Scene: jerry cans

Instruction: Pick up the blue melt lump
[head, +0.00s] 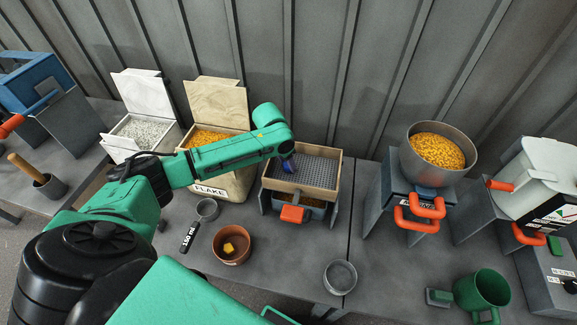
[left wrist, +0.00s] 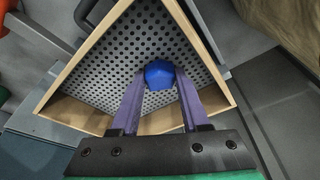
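The blue melt lump (left wrist: 159,75) is between the tips of the two purple fingers of my left gripper (left wrist: 160,84) in the left wrist view. The fingers touch it on both sides, so the gripper looks shut on it. The lump is over the perforated plate of a wood-framed sieve (left wrist: 97,58); I cannot tell whether it still touches the plate. In the head view my left gripper (head: 288,163) reaches down into the sieve (head: 322,168) from the left, and little of the lump shows there. My right gripper is in neither view.
Left of the sieve stand the FLAKE bin (head: 232,182) and a bin of pale grains (head: 144,138). A brown bowl (head: 231,254) with a yellow piece, a small metal cup (head: 207,208) and a grey dish (head: 340,276) stand in front. A hopper of yellow pellets (head: 437,152) stands right.

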